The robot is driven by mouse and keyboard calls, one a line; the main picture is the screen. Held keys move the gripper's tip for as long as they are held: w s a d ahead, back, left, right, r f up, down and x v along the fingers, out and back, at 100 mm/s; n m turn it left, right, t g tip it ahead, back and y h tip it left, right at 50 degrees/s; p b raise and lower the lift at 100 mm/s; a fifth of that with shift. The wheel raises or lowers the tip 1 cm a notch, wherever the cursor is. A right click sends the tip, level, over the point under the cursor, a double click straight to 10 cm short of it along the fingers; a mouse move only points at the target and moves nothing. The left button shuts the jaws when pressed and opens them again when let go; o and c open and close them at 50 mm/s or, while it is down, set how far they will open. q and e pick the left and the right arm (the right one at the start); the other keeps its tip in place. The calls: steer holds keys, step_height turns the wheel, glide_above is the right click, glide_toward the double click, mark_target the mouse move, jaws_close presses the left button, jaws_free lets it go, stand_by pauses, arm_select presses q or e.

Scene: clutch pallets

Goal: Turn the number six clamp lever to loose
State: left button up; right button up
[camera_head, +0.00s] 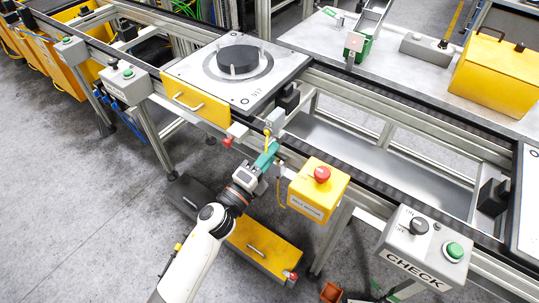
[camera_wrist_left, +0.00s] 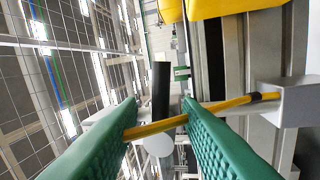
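My left gripper (camera_head: 266,158) has green fingers and hangs at the front rail, just below a small grey box (camera_head: 274,118). The fingers also show in the left wrist view (camera_wrist_left: 160,108), apart, with a gap between them. A yellow rod or cord (camera_wrist_left: 222,105) runs from a grey block (camera_wrist_left: 288,102) across the fingers; I cannot tell whether it touches them. A dark upright bar (camera_wrist_left: 161,92) shows beyond the gap. A red knob (camera_head: 228,141) is at the rail, left of the gripper. No number six is readable, so I cannot tell which part is the number six clamp lever. My right gripper is out of view.
A pallet (camera_head: 203,77) with a black disc (camera_head: 238,60) is on the conveyor behind the gripper. A yellow box with a red button (camera_head: 320,190) stands close right. The grey CHECK box (camera_head: 425,245) is farther right. A yellow-topped unit (camera_head: 263,244) is below.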

arm_select(q)
steer(key=b+v, duration=0.3)
steer(key=v, duration=0.9)
steer(key=shift+f, duration=0.1)
steer(key=s+a+f+n+g+y, duration=0.1)
steer(key=a+f+n+g+y, duration=0.3)
steer(key=f, duration=0.7)
steer(key=s+a+f+n+t+y, duration=0.1)
steer(key=s+a+f+n+y, duration=0.3)
steer(key=f, duration=0.7)
steer(key=w+a+f+n+g+y, duration=0.1)
steer(key=a+f+n+g, duration=0.1)
steer(key=f+n, duration=0.65)
steer(key=s+a+f+n+g+y, duration=0.1)
steer(key=s+a+f+n+g, duration=0.1)
steer(key=s+f, duration=0.5)
steer(key=s+a+f+n+g+y, duration=0.1)
steer(key=s+a+f+n+g, duration=0.1)
steer(key=s+f, duration=0.6)
steer(key=s+a+f+n+g+y, duration=0.1)
steer(key=s+f+n+g, duration=0.3)
steer(key=s, duration=1.1)
step_height(320, 180, down, 4)
steer(key=shift+a+r+g, duration=0.2)
steer(key=shift+a+g, duration=0.7)
steer(key=shift+g, duration=0.1)
